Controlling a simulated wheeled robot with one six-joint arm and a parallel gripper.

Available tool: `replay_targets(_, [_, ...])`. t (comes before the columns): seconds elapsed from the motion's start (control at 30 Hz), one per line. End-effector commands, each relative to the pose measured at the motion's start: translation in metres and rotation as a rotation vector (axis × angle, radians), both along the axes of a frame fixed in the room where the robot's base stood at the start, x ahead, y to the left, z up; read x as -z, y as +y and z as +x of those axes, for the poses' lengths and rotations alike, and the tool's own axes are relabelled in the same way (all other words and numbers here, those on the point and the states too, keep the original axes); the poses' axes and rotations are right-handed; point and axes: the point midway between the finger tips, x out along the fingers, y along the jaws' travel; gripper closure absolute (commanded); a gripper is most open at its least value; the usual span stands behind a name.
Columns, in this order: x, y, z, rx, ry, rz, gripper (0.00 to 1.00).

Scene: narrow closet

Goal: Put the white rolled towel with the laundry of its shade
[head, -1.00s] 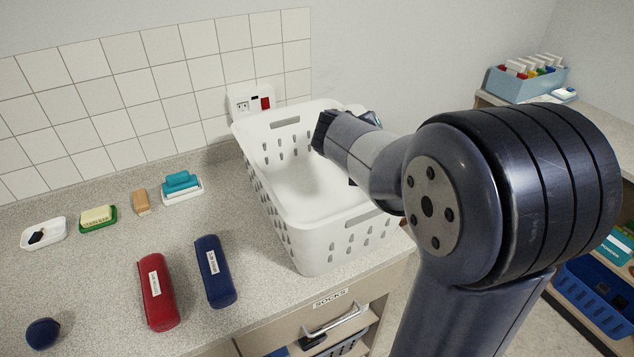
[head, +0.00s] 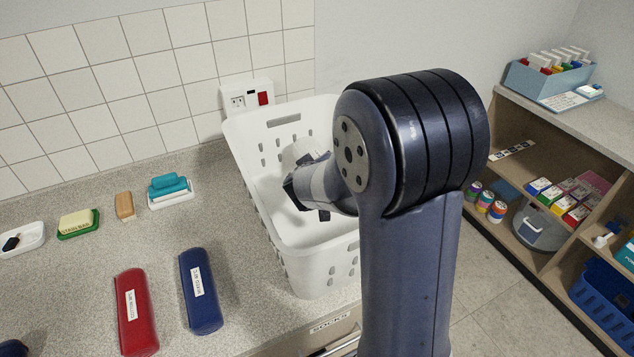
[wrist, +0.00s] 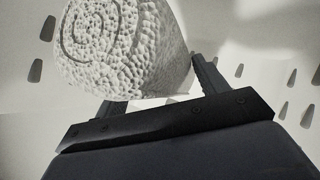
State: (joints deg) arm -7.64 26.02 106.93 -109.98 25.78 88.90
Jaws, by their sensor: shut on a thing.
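The white rolled towel (wrist: 115,45), with a bumpy weave and a spiral end, is between the fingers of my gripper (wrist: 155,85) in the wrist view. My gripper is shut on it. In the head view my gripper (head: 318,188) is down inside the white laundry basket (head: 325,277), between its perforated walls. The basket stands on the counter. My arm hides its right side and much of its inside. The wrist view shows pale slotted walls around the towel. I cannot tell whether the towel touches the basket floor.
A red case (head: 136,310) and a blue case (head: 201,290) lie left of the basket. Soap dishes and a brush (head: 170,190) line the counter's back. A socket (head: 248,97) is on the wall behind. Shelves (head: 530,190) with boxes stand at right, beyond open floor.

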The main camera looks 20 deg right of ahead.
Motion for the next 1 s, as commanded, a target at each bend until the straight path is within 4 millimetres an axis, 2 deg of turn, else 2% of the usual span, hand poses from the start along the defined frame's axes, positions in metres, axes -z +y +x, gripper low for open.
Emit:
replay_targets(0.2, [0.027,0.0,0.0,0.0,0.004,-0.001,0.6])
replay_targets(0.33, [0.036,0.0,0.0,0.0,0.001,-0.001,0.6])
replay_targets(1.0, [0.044,0.0,0.0,0.0,-0.002,-0.001,0.6])
